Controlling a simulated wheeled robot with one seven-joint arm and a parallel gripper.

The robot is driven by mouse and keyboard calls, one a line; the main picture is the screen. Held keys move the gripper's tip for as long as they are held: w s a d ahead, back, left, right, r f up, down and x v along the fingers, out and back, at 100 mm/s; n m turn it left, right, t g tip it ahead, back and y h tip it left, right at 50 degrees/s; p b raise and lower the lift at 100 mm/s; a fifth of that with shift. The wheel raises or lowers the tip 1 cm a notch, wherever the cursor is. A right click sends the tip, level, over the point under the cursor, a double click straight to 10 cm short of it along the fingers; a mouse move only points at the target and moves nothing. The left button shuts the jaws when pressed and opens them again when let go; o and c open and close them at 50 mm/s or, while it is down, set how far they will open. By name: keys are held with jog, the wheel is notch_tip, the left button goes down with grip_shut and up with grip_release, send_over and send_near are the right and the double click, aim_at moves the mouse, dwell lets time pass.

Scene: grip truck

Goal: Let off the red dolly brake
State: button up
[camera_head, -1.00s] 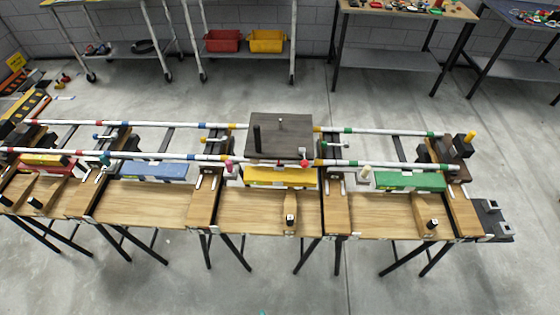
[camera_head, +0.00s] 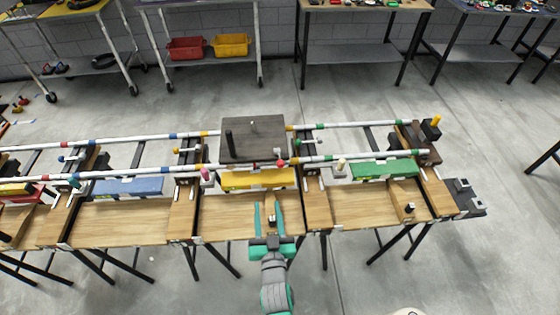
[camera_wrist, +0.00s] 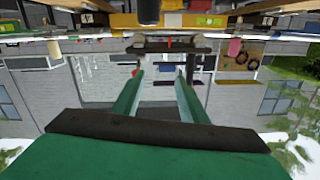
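The dolly (camera_head: 253,138) is a dark flat plate with an upright black post, sitting across two striped rails. A small red knob (camera_head: 281,162) shows at its near edge, by the front rail; I take this for the red brake, but its exact shape is too small to tell. My gripper (camera_head: 267,206) is green, open and empty. It is on the near side of the rails, over the wooden bench in front of the yellow block, apart from the red knob. In the wrist view my gripper (camera_wrist: 159,72) has its two fingers spread, with nothing between them touching.
A yellow block (camera_head: 258,180), a blue block (camera_head: 128,188) and a green block (camera_head: 384,169) lie along the front rail (camera_head: 215,167). A pink knob (camera_head: 206,175) and a cream knob (camera_head: 341,165) stand nearby. Shelves and tables are at the back. The near floor is clear.

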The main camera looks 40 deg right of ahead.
jog(key=m+h, duration=0.2)
send_near(280, 161)
jog(key=w+f, duration=0.1)
jog(key=shift+g, duration=0.3)
jog(key=x, duration=1)
jog(key=shift+w+d+f, duration=0.15)
jog(key=shift+d+f, duration=0.2)
jog(key=shift+d, duration=0.05)
grip_shut()
